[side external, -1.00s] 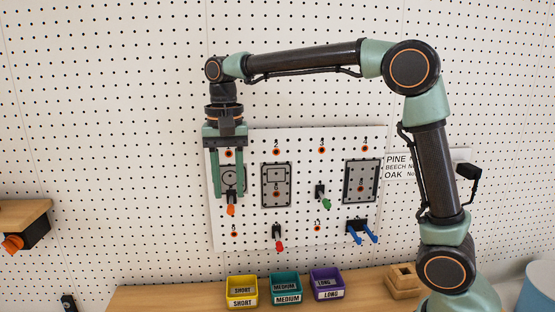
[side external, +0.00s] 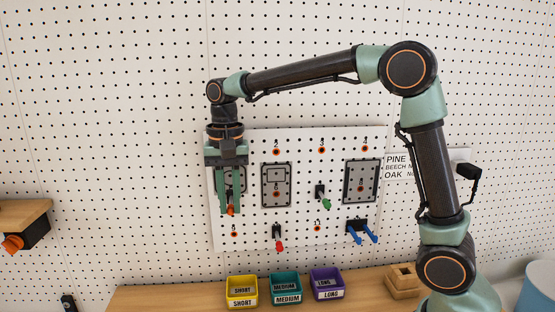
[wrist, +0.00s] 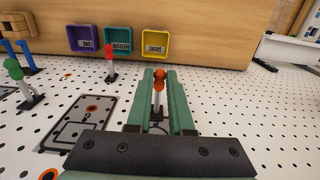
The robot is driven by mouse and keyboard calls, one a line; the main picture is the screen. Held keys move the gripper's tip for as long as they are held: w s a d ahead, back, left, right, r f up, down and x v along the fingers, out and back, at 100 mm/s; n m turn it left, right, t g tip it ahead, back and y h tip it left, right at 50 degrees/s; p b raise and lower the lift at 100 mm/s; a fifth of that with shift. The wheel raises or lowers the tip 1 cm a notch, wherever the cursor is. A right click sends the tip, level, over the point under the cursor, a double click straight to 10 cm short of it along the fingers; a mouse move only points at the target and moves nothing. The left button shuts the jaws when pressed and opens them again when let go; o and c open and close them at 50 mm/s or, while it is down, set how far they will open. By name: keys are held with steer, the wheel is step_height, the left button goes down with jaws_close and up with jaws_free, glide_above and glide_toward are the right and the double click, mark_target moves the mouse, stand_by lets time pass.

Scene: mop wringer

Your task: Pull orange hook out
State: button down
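The orange hook (side external: 230,210) is at the lower left of the white pegboard panel, with an orange tip and a pale shank. In the wrist view the orange hook (wrist: 159,84) lies between the two green fingers of my gripper (side external: 228,211). The hook's base on the panel is partly hidden by the fingers.
A red hook (side external: 279,244), a green hook (side external: 325,203) and blue hooks (side external: 362,234) stick out of the panel to the right. Yellow (side external: 242,292), teal (side external: 286,288) and purple (side external: 327,284) bins stand on the wooden shelf below.

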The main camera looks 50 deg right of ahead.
steer(key=shift+a, duration=0.1)
steer(key=shift+s+a, duration=1.6)
steer(key=shift+s, duration=0.1)
